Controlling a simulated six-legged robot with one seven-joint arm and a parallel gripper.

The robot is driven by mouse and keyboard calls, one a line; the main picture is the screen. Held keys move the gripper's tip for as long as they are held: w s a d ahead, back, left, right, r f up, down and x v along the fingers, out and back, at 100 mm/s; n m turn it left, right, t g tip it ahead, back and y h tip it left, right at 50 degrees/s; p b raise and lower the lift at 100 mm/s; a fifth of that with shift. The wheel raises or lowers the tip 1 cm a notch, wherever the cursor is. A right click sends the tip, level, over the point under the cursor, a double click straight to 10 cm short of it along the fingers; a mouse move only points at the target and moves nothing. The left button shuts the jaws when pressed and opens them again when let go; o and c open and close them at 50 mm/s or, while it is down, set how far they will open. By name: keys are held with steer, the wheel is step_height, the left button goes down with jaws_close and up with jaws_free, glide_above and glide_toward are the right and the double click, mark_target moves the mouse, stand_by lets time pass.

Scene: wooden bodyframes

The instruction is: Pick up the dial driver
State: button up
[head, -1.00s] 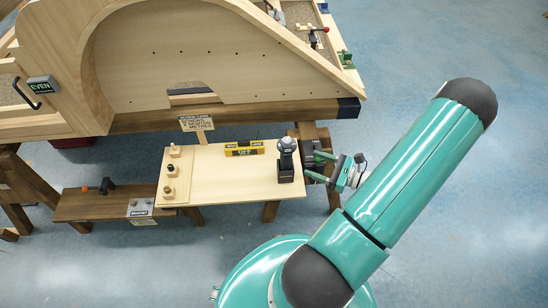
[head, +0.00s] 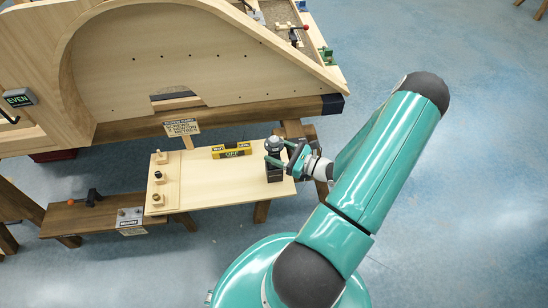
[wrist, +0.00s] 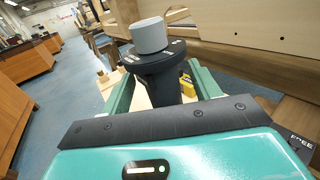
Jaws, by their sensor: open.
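The dial driver (head: 273,170) stands upright near the right end of the light wooden shelf (head: 215,190). It has a dark body and a grey rounded top. In the wrist view the driver (wrist: 152,62) stands between the two teal fingers of my gripper (wrist: 158,92), with its grey cap above them. My gripper (head: 274,154) is open and reaches in from the right, around the driver's upper part. Whether either finger touches it cannot be told. The driver's lower part is hidden in the wrist view.
A yellow-and-black bar (head: 231,150) lies on the shelf left of the driver. Several small wooden pegs (head: 158,175) stand at the shelf's left end. A sign (head: 181,127) stands behind. The large wooden frame (head: 170,70) rises at the back. Blue floor at right is clear.

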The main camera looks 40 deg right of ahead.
mark_target(269, 148)
steer(key=x, duration=0.3)
steer(key=shift+w, duration=0.1)
steer(key=c, duration=1.2)
step_height(269, 148, up, 20)
stand_by(1.0)
steer(key=shift+w, duration=0.1)
